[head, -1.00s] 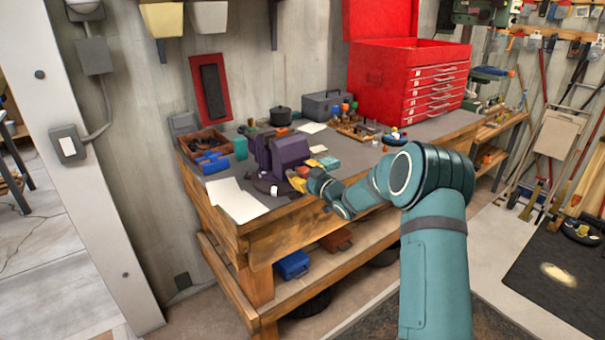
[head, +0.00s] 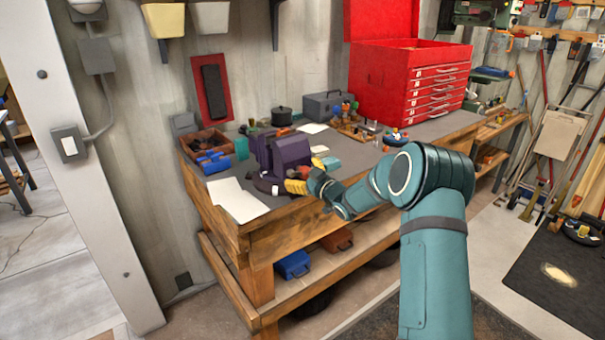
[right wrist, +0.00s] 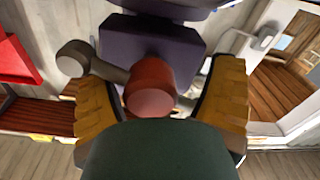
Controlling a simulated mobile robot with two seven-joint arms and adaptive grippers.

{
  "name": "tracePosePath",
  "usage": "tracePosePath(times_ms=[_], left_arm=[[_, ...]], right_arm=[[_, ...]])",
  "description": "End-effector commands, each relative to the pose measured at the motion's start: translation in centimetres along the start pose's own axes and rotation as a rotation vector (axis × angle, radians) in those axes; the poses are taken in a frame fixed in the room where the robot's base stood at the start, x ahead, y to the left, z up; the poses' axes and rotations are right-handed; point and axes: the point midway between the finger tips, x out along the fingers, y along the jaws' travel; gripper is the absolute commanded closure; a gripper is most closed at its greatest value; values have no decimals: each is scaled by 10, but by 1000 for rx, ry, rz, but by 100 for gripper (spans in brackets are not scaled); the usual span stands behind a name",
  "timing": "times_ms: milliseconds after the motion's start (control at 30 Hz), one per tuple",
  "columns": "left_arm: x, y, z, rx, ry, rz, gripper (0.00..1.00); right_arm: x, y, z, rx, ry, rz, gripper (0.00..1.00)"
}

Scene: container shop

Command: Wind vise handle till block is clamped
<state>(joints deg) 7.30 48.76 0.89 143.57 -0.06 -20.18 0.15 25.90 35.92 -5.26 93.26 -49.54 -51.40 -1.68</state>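The purple vise (head: 291,150) stands on the workbench near its front edge. In the right wrist view its purple body (right wrist: 150,45) fills the top middle. The red round hub (right wrist: 150,88) and the grey handle bar with a ball end (right wrist: 78,60) show in front of it. My right gripper (head: 294,186) is at the vise's front side. In the right wrist view its yellow fingers (right wrist: 162,80) are spread on either side of the red hub, with a visible gap at the right finger. The ball end lies beyond the left finger. I cannot make out the block between the jaws. My left gripper is out of view.
A white sheet (head: 238,200) lies left of the vise. Blue items (head: 213,162) and a brown tray (head: 204,141) stand behind it. A red tool chest (head: 410,80) and a grey box (head: 328,106) stand farther back. The bench's wooden front edge (head: 290,222) runs below my wrist.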

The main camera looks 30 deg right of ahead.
Motion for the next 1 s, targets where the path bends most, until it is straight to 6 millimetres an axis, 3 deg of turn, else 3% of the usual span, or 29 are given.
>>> tracePosePath(times_ms=[333,800,1000], left_arm=[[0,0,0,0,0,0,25],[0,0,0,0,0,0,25],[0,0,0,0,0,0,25]], right_arm=[[-12,3,-1,-5,1,5,18],[-99,2,0,-2,-1,4,18],[-118,1,0,-1,-1,2,18]])
